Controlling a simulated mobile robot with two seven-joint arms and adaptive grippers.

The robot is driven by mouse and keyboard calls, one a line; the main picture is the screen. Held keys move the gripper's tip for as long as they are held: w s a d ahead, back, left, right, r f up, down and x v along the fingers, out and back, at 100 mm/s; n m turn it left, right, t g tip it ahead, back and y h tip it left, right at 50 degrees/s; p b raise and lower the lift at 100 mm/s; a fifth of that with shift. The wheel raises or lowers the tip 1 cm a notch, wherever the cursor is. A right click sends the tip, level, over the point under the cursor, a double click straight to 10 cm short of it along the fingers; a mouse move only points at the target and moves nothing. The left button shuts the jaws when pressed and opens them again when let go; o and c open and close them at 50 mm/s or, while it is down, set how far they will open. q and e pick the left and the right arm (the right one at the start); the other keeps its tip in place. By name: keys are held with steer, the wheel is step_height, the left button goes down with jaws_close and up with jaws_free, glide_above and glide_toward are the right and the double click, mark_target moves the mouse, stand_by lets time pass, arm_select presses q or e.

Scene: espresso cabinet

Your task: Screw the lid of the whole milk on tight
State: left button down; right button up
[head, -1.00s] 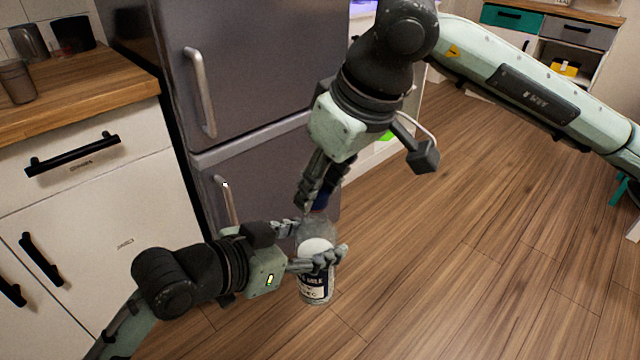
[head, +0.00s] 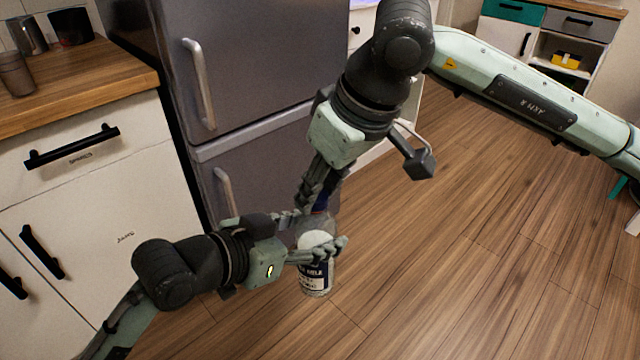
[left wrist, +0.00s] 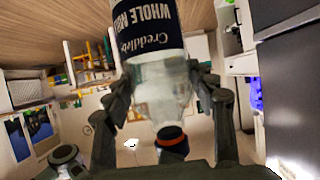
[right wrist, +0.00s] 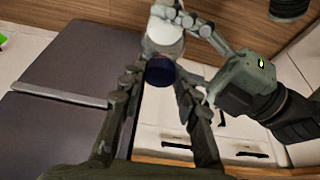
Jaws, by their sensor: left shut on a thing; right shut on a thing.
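The whole milk bottle (head: 314,281) is a clear bottle with white milk and a dark blue label. My left gripper (head: 320,234) is shut around its upper part, above the label. In the left wrist view the bottle (left wrist: 150,35) appears inverted, with its lid (left wrist: 172,138) at the neck end. The lid is dark blue with an orange ring. My right gripper (head: 308,208) comes down from above and is shut on the lid, which also shows between its fingers in the right wrist view (right wrist: 160,71). Fingers partly hide the neck, and I cannot tell how tightly the lid sits.
The bottle is held over open wooden floor (head: 450,270). A grey fridge (head: 255,75) stands just behind the grippers. A white cabinet (head: 90,200) with a wooden counter (head: 100,75) stands at the left. The floor to the right is clear.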

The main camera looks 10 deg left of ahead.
steer(key=shift+f, duration=0.4)
